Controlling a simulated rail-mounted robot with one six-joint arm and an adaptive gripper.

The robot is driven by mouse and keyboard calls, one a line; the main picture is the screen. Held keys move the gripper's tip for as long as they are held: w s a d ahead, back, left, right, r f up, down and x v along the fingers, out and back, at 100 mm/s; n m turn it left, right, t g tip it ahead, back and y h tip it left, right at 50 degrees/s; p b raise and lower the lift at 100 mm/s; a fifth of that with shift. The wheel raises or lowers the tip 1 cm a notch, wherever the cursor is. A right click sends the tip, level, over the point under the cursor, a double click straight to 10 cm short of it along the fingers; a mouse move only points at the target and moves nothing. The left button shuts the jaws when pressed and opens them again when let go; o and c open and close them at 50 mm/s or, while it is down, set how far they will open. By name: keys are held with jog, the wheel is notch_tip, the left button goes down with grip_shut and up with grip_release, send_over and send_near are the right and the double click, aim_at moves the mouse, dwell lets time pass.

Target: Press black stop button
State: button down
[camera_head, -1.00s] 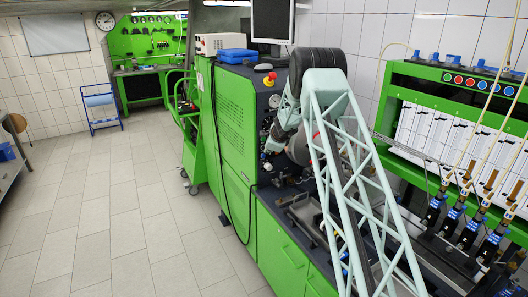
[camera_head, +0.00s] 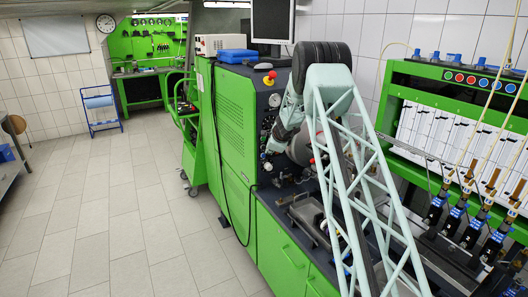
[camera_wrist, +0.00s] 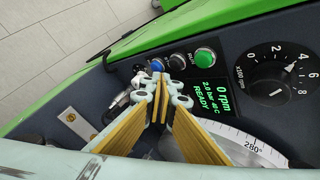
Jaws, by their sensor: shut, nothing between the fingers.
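In the wrist view, a dark panel carries a row of buttons: a blue one (camera_wrist: 158,65), a black one (camera_wrist: 179,61) and a green one (camera_wrist: 204,57). My gripper (camera_wrist: 160,78) is shut and empty, with its yellow-lined fingers pointing at the panel. Its tips appear just below the blue and black buttons in the picture; whether they touch anything I cannot tell. The black button is visible above and right of the tips. In the head view, my arm covers most of this panel, and the button is too small to make out.
A display (camera_wrist: 208,90) reads 0 rpm and READY. A speed dial (camera_wrist: 278,72) is at the right, with a graduated wheel (camera_wrist: 240,146) below it. Hose fittings (camera_wrist: 140,92) sit left of my fingertips.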

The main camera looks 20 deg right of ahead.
jog(key=s+b, duration=0.2)
jog(key=b, duration=0.1)
jog(key=s+b, duration=0.2)
jog(key=shift+d, duration=0.25)
dwell(0.3)
jog(key=shift+a, duration=0.1)
dwell(0.8)
